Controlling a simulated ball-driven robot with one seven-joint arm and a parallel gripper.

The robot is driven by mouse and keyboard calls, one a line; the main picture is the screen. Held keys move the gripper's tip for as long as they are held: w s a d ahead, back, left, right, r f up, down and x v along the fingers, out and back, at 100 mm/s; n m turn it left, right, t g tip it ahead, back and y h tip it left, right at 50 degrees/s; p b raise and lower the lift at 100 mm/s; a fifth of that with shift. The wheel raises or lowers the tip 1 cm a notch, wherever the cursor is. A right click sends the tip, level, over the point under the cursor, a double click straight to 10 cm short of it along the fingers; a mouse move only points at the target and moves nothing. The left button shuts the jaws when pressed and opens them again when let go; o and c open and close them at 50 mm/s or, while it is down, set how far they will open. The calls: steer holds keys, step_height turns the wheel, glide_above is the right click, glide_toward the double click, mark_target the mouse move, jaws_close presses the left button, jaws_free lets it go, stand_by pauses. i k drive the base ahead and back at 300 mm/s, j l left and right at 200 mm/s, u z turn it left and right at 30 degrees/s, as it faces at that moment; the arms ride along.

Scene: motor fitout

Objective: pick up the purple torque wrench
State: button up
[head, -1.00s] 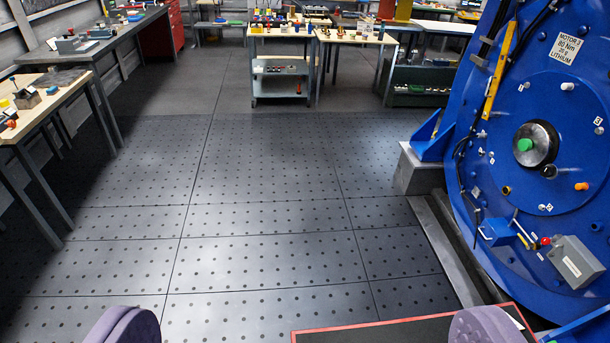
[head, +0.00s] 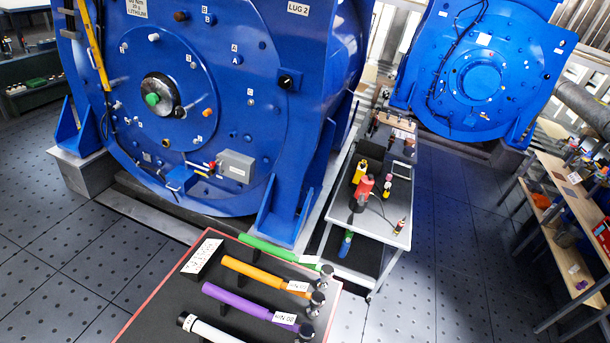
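The purple torque wrench (head: 238,301) lies on a black, red-edged bench top (head: 150,312) at the bottom of the head view. It has a white label near its right end and a dark metal head at that end. It lies between the orange torque wrench (head: 255,272) and a white one (head: 205,330), which is partly cut off by the bottom edge. A green torque wrench (head: 275,248) lies farthest back. Dark supports show under the handles. My gripper is not in view.
A large blue motor (head: 230,110) stands right behind the bench. A grey cart (head: 395,225) with a red tool (head: 362,190) stands to the right. A second blue motor (head: 480,70) and a wooden shelf (head: 560,215) are farther right. Floor is clear at left and right.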

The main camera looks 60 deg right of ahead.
mark_target(305, 332)
steer(key=z, duration=1.15)
steer(key=k+l+u, duration=0.25)
steer(key=k+l, duration=0.1)
steer(key=l, duration=0.1)
